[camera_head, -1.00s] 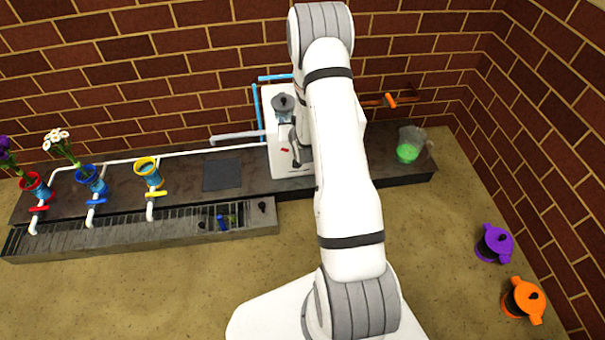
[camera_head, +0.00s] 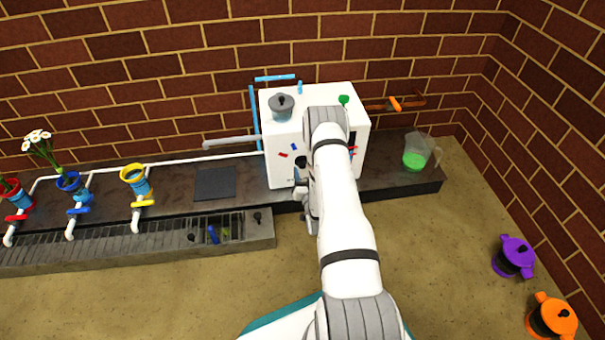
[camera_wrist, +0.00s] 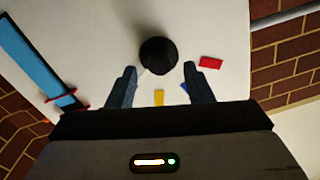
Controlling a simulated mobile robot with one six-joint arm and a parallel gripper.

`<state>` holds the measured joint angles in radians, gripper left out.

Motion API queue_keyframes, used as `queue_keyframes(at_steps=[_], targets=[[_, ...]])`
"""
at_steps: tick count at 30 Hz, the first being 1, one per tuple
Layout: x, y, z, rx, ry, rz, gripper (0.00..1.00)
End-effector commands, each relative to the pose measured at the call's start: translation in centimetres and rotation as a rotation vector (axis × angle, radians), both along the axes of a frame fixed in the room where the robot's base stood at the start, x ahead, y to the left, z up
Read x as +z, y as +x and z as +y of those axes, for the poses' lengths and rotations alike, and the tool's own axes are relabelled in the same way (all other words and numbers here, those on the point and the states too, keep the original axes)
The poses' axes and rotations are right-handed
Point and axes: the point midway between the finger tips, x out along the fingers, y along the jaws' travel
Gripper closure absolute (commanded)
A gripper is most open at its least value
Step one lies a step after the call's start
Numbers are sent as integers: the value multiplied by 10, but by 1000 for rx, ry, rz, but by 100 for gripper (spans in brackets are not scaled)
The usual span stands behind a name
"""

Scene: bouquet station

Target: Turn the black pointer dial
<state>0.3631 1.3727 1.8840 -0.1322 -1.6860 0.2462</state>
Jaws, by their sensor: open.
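The black dial (camera_wrist: 158,55) is a round dark knob on the white face of a box, with red (camera_wrist: 210,62), yellow (camera_wrist: 158,97) and blue (camera_wrist: 184,87) marks around it. Which way its pointer faces is unclear. In the head view the dial (camera_head: 300,162) is a small dark shape on the front of the white box (camera_head: 279,172), partly hidden by my arm. My gripper (camera_wrist: 160,75) is open and empty. Its fingers point at the dial, one toward each side of it, and the knob lies just beyond the fingertips. I cannot tell whether they touch.
A grey lidded pot (camera_head: 281,107) and a green knob (camera_head: 344,99) are on top of the box. A jug with green liquid (camera_head: 414,160) stands right. Cups on piped taps stand left. Purple (camera_head: 513,257) and orange (camera_head: 552,318) pots are at lower right.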

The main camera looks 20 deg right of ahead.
Motion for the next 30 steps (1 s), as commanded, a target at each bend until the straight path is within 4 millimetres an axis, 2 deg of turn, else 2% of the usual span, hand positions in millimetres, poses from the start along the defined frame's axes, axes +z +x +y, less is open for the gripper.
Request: queue_keyframes(at_steps=[3,6,15,30], targets=[[-2,15,-4,0,-1,-2,54],[-1,21,-5,0,1,0,54],[0,24,-6,-1,1,1,54],[0,23,-7,-2,0,1,94]])
